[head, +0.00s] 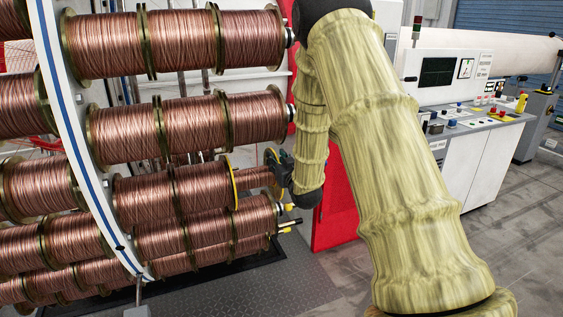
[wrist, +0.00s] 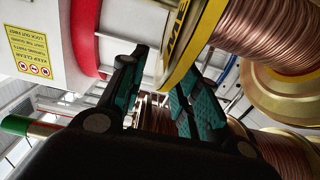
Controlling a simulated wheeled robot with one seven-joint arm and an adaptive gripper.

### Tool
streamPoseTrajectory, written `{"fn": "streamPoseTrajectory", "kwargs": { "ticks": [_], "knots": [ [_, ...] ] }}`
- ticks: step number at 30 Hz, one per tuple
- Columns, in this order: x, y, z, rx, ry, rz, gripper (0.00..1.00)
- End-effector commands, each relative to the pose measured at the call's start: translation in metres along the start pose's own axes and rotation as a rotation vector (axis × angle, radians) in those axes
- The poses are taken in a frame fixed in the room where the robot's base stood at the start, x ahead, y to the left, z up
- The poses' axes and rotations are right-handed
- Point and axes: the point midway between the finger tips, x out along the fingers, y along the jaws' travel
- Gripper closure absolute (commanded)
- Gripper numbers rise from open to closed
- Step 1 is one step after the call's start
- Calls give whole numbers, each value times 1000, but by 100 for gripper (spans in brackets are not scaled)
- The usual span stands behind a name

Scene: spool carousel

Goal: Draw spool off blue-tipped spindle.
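Copper-wound spools sit in rows on the carousel's spindles in the head view. My gripper (head: 275,168) is at the outer end of the third row down, right of a spool (head: 205,188) with a bright yellow flange (head: 234,185). In the wrist view my gripper (wrist: 163,95) is open, its teal-padded fingers apart. The lettered yellow flange (wrist: 185,45) is just beyond and above the fingertips; contact cannot be told. No blue tip shows; the spindle end by my gripper is hidden.
A red panel (head: 335,220) is behind my arm, and a control console (head: 455,130) is at right. A green-tipped rod (wrist: 18,125) and a warning sign (wrist: 30,50) show in the wrist view.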

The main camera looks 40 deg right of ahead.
Motion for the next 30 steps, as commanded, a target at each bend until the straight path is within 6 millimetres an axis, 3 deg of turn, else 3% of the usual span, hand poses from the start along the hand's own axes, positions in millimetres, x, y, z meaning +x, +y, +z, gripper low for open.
{"fn": "streamPoseTrajectory", "kwargs": {
  "ticks": [14, 19, 30],
  "knots": [
    [10, 0, 0, 1, 0, 1, 68],
    [10, 0, 0, 1, 0, 1, 99],
    [10, 0, 0, 1, 0, 1, 100]
  ]
}}
